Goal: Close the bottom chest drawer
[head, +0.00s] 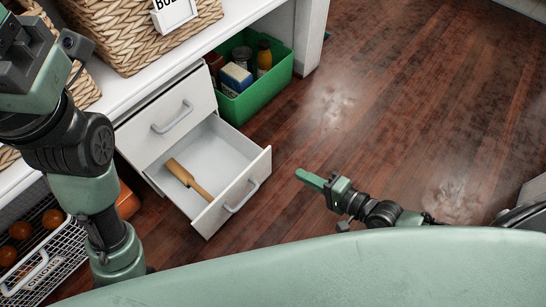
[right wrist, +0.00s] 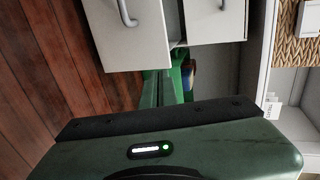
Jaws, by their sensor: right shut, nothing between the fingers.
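The bottom chest drawer (head: 233,193) is pulled out from the white chest, with a grey bar handle (head: 241,196) on its front. A wooden utensil (head: 188,179) lies inside it. The top drawer (head: 167,117) above is shut. My right gripper (head: 300,176) is shut and empty, just right of the bottom drawer's front and apart from it in the head view. In the right wrist view, its fingers (right wrist: 165,88) show below the bottom drawer's front (right wrist: 130,35). My left arm stands at the left; its gripper (head: 22,60) is partly cut off, its fingertips unclear.
A green bin (head: 258,97) with bottles and boxes stands right of the chest. Wicker baskets (head: 140,35) sit on the white shelf above. A wire basket (head: 45,265) of round orange items is at lower left. The wooden floor (head: 400,100) at right is clear.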

